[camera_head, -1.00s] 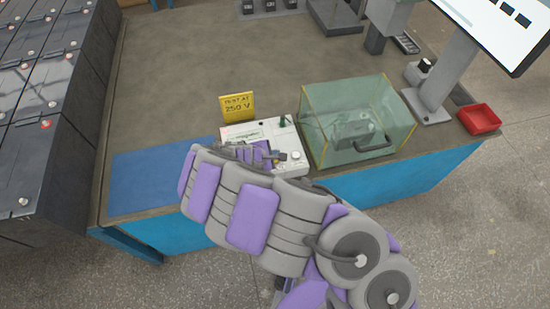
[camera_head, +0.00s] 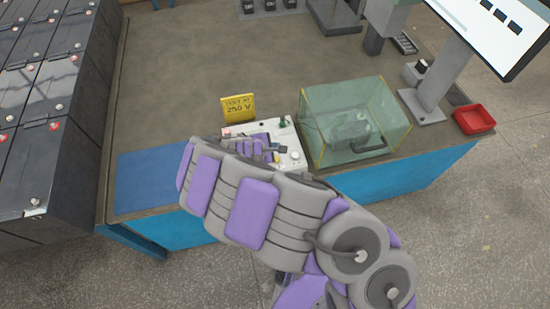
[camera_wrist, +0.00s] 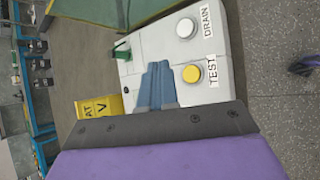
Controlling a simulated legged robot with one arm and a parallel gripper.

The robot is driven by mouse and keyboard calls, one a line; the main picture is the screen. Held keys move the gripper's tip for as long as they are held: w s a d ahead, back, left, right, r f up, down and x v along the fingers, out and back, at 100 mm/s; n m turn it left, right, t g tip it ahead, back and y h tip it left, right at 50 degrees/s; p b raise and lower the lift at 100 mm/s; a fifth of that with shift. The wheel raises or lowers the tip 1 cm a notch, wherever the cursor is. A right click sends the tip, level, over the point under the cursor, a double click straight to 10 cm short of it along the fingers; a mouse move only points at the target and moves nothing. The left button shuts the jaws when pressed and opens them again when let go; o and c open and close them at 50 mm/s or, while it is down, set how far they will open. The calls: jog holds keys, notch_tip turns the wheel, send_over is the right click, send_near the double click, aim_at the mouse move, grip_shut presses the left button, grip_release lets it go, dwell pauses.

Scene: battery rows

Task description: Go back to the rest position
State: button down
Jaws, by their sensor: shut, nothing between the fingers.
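My gripper (camera_head: 268,150) is over the white test box (camera_head: 290,158) at the front edge of the bench, with my arm reaching in from the lower right. In the wrist view, the blue-grey fingers (camera_wrist: 158,72) are together with nothing between them. They are in front of the white box (camera_wrist: 150,42), beside the yellow TEST button (camera_wrist: 192,73). The white DRAIN button (camera_wrist: 185,28) is farther up. I cannot tell whether the fingers touch the box. My arm hides part of the box in the head view.
A yellow "250 V" sign (camera_head: 238,108) stands behind the box. A glass case (camera_head: 354,120) is close on its right, a blue mat (camera_head: 150,180) on its left. A red tray (camera_head: 474,119) and a monitor (camera_head: 495,30) are farther right. Black battery rows (camera_head: 45,120) stand left.

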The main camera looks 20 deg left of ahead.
dwell(0.4)
jog(key=w+d+r+m+g+h, duration=0.1)
jog(key=w+d+r+m+h, duration=0.1)
jog(key=d+r+m, duration=0.4)
jog(key=w+d+r+m+h, duration=0.1)
jog(key=w+d+r, duration=0.1)
jog(key=d+r, duration=0.7)
jog(key=s+d+r+m+g+h, duration=0.15)
jog(key=s+d+r+m, duration=0.25)
jog(key=d, duration=0.4)
jog(key=s+d+r+m+g, duration=0.3)
jog(key=d+r, duration=0.1)
jog(key=d, duration=0.4)
jog(key=s+d+r+m+g+y, duration=0.1)
jog(key=s+d+m, duration=0.15)
jog(key=s, duration=0.35)
jog(key=s+d+r+m+g+y, duration=0.2)
jog(key=s+m, duration=0.1)
jog(key=s, duration=0.3)
jog(key=s+a+m+g+y, duration=0.1)
jog(key=s+a+y, duration=0.1)
jog(key=s, duration=0.6)
jog(key=s+a+m+y, duration=0.2)
jog(key=s+y, duration=0.1)
jog(key=s, duration=0.6)
jog(key=shift+s+a+r+g, duration=0.25)
jog(key=shift+r+g, duration=0.1)
jog(key=shift+r, duration=0.1)
